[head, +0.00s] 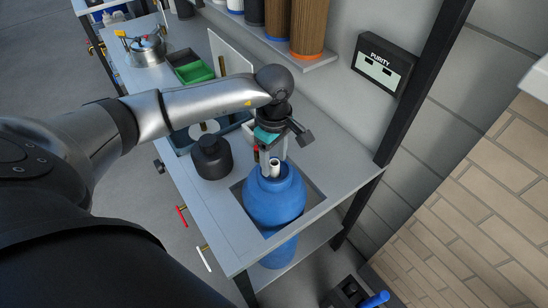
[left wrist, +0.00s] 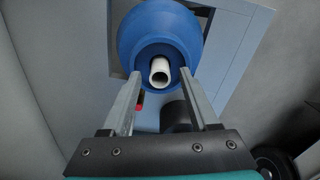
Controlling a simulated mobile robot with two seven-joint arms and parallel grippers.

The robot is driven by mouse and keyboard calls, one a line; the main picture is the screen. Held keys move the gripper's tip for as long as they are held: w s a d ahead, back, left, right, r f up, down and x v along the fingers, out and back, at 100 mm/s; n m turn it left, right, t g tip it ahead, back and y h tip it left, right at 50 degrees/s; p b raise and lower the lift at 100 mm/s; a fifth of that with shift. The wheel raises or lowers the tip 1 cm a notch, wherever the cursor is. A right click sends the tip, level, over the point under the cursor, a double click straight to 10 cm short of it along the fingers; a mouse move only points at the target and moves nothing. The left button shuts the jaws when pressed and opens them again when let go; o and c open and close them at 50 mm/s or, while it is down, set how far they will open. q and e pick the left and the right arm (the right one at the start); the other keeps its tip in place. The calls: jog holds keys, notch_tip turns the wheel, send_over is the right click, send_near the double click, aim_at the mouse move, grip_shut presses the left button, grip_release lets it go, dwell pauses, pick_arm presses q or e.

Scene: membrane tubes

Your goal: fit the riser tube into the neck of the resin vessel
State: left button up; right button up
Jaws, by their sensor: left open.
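The blue resin vessel (head: 275,203) stands upright in a cut-out of the grey bench. The white riser tube (head: 274,169) stands in its neck, with its open top end showing just above it. In the left wrist view the tube (left wrist: 160,70) sits inside the round neck opening of the vessel (left wrist: 158,28). Its lower part is hidden inside the vessel. My left gripper (head: 274,162) is open over the neck, pointing down. In the left wrist view its two fingers (left wrist: 161,74) are on either side of the tube, with gaps between. My right gripper is not in view.
A black jug (head: 211,157) stands on the bench left of the vessel. Green trays (head: 194,72) and a metal pot (head: 147,50) are farther back. A PURITY display (head: 383,66) hangs on the wall. Red (head: 182,214) and white (head: 203,258) handles stick out at the front edge.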

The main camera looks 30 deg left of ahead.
pick_arm(q)
notch_tip(320, 180, up, 12)
dwell(0.3)
dwell(0.4)
